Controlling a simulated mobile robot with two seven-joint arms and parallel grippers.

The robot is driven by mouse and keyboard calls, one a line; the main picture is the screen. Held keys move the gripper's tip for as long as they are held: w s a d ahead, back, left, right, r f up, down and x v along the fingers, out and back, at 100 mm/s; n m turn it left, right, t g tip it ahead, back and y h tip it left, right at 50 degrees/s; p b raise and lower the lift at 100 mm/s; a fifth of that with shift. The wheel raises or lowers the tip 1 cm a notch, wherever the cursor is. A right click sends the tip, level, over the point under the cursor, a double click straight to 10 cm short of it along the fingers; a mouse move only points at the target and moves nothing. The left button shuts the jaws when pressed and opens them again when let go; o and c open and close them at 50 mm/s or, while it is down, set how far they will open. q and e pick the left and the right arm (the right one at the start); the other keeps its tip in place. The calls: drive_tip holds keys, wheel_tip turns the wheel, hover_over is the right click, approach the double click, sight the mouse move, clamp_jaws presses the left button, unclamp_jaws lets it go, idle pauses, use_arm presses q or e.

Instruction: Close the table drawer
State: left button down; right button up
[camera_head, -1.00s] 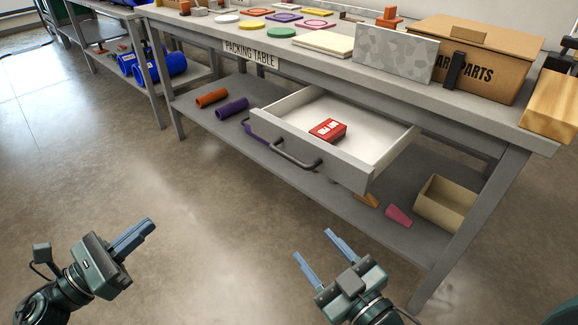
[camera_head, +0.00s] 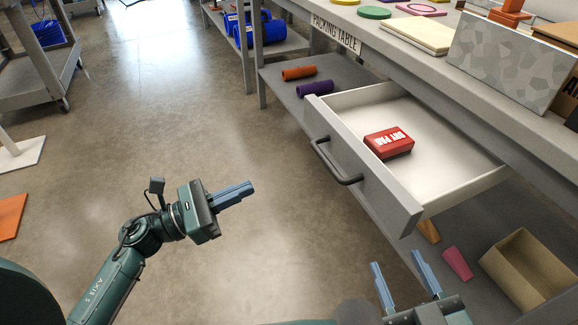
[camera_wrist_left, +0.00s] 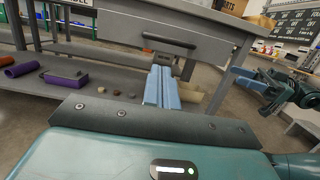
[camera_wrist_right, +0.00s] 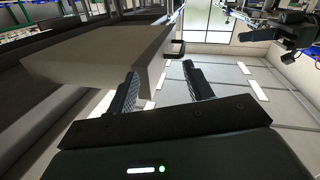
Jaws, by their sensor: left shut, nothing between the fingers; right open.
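The table drawer (camera_head: 365,184) is pulled out of the packing table, its white inside showing. It has a dark bar handle (camera_head: 334,163) on its front. A red box (camera_head: 389,142) with white lettering lies inside it. The handle also shows in the left wrist view (camera_wrist_left: 169,40), beyond the fingers. My left gripper (camera_head: 234,195) is shut and empty, left of the drawer front and apart from it. My right gripper (camera_head: 405,273) is open and empty, in front of and below the drawer's near corner in the head view. The drawer also shows in the right wrist view (camera_wrist_right: 95,55).
The packing table (camera_head: 425,70) carries boards, coloured discs and a grey patterned slab (camera_head: 512,62). Its lower shelf holds an orange roll (camera_head: 299,73), a purple roll (camera_head: 314,88), a pink piece (camera_head: 457,263) and an open tan box (camera_head: 527,262). The floor left of the drawer is clear.

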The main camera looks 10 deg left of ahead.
use_arm(q)
drive_tip(key=x, duration=1.3)
drive_tip(key=shift+d, duration=0.2)
drive_tip(key=shift+w, duration=0.1)
drive_tip(key=b, duration=0.3)
approach(396, 132)
drive_tip(key=shift+w+a, duration=0.1)
drive_tip(key=shift+w, duration=0.65)
drive_tip(key=b+x, duration=0.1)
drive_tip(key=x, duration=0.2)
drive_tip(key=f+b+x, duration=0.1)
drive_tip(key=x, duration=0.2)
drive_tip(key=b+x, duration=0.2)
drive_tip(key=x, duration=0.1)
drive_tip(key=shift+w+d+f, duration=0.1)
drive_tip(key=shift+d+f, duration=0.2)
drive_tip(key=shift+f, duration=0.05)
drive_tip(key=shift+w+d+r, duration=0.1)
drive_tip(key=shift+w+d, duration=0.2)
drive_tip(key=shift+d, duration=0.1)
drive_tip(key=shift+r, duration=0.3)
use_arm(e)
drive_tip(key=shift+w+a+r+t+y, duration=0.15)
drive_tip(key=shift+w+t+y, duration=0.15)
drive_tip(key=shift+y, duration=0.35)
drive_tip(key=shift+w+a+r+t+y, duration=0.15)
drive_tip(key=shift+t+y, duration=0.25)
drive_tip(key=shift+y, duration=0.25)
drive_tip(key=shift+d, duration=0.1)
drive_tip(key=shift+f, duration=0.1)
